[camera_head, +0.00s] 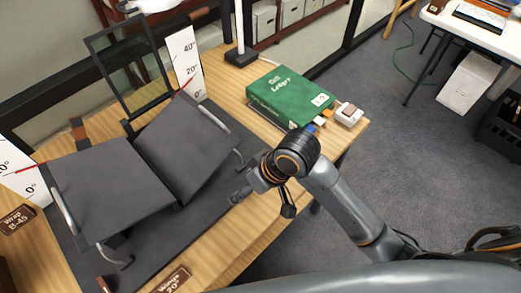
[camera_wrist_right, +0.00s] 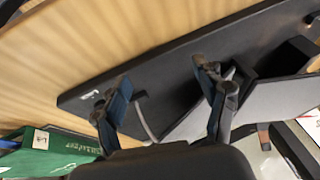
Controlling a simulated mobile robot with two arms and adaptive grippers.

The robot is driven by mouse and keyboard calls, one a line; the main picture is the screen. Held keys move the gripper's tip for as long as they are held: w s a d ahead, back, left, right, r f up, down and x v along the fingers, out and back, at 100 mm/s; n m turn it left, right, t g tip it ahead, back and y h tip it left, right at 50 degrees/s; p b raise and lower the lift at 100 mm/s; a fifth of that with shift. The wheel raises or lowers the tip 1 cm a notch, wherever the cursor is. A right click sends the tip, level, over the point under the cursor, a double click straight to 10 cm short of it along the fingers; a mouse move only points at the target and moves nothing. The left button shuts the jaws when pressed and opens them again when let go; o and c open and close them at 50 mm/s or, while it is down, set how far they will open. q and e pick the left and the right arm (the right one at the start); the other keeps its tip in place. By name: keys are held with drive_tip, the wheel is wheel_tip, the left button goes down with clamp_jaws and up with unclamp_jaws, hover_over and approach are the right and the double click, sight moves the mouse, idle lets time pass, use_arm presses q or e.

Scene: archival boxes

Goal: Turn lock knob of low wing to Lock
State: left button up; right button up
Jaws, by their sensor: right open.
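A dark grey book cradle has a left wing (camera_head: 95,185) and a right wing (camera_head: 185,145) on a dark base (camera_head: 190,225). Both are tilted; the left lies flatter. My right gripper (camera_head: 240,194) is by the base's right front edge. In the right wrist view, the open gripper (camera_wrist_right: 158,78) has empty jaws over the base, with a curved grey bar (camera_wrist_right: 146,118) between the fingers in the picture. Small white marking (camera_wrist_right: 89,95) is beside one finger. I cannot make out a lock knob. My left gripper is not seen.
A green ledger (camera_head: 290,95) lies on the wooden table behind my right arm, beside a small white block (camera_head: 348,114). White angle scales (camera_head: 185,62) (camera_head: 22,178) flank the cradle. A dark frame (camera_head: 130,65) rises behind. A wooden label (camera_head: 172,280) sits in front.

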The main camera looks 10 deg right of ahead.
drive_tip(key=shift+n+g+h, duration=0.6)
drive_tip(key=shift+n+g, duration=0.1)
drive_tip(key=w+r, duration=0.2)
drive_tip(key=w+a+r, duration=0.1)
drive_tip(key=w+r, duration=0.1)
drive_tip(key=shift+w, duration=0.35)
drive_tip(key=w+d+r+m+g+h, duration=0.1)
drive_tip(key=w+d+r+h, duration=0.2)
drive_tip(key=w+d+r, duration=0.4)
drive_tip(key=f, duration=0.8)
drive_tip(key=f+p, duration=0.1)
drive_tip(key=f, duration=0.3)
drive_tip(key=shift+s+a+f, duration=0.15)
drive_tip(key=shift+s+a, duration=0.25)
drive_tip(key=c, duration=1.2)
